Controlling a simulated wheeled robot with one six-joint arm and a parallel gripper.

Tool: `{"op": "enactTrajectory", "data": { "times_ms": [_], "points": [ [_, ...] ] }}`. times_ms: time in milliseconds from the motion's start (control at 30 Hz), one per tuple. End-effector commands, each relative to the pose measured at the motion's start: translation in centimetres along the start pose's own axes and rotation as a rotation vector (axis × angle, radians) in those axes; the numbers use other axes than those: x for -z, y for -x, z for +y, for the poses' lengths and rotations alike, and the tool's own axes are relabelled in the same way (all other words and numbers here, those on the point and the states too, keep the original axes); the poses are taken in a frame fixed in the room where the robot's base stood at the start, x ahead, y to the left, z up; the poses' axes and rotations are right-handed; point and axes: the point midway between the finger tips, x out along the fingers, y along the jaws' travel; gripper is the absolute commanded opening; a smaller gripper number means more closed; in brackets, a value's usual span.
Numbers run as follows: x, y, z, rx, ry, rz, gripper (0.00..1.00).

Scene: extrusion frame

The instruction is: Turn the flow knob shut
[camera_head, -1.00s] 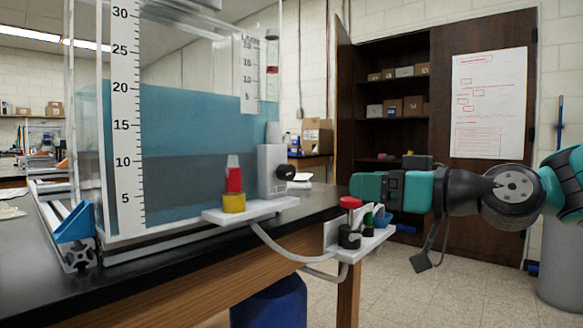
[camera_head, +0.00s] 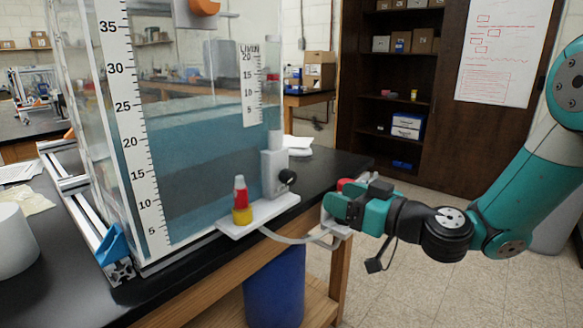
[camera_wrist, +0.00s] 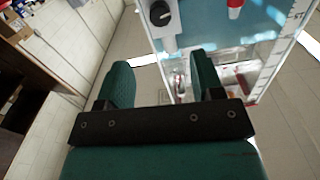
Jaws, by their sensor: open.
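A round black knob (camera_head: 287,177) sits on the side of a pale grey block (camera_head: 272,172) on the white shelf at the tank's foot. In the wrist view a black knob (camera_wrist: 160,13) with a white mark shows at the top, beyond the fingertips. My gripper (camera_head: 331,207) is right of and lower than the black knob, by the table's corner, and apart from it. In the wrist view its two green fingers (camera_wrist: 161,72) stand apart with nothing gripped between them. A red knob (camera_head: 344,184) shows partly behind my gripper, which hides most of its bracket.
A clear tank (camera_head: 190,150) of blue water with scales stands on the black table (camera_head: 75,285). A red and yellow fitting (camera_head: 241,201) stands on the white shelf (camera_head: 262,214). A hose (camera_head: 290,239) runs below it. A blue barrel (camera_head: 274,288) is underneath. Floor at right is open.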

Motion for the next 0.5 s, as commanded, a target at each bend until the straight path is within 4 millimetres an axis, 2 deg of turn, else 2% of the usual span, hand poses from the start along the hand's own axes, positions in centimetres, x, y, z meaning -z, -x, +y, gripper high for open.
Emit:
{"op": "enactTrajectory", "data": {
  "times_ms": [33, 300, 500],
  "points": [
    [0.5, -1.3, -0.2, 0.005, 0.002, 0.001, 0.61],
    [0.6, -7.5, -0.2, 0.004, 0.002, 0.003, 0.61],
    [0.4, -11.1, -0.2, 0.003, 0.000, 0.002, 0.61]
  ]
}}
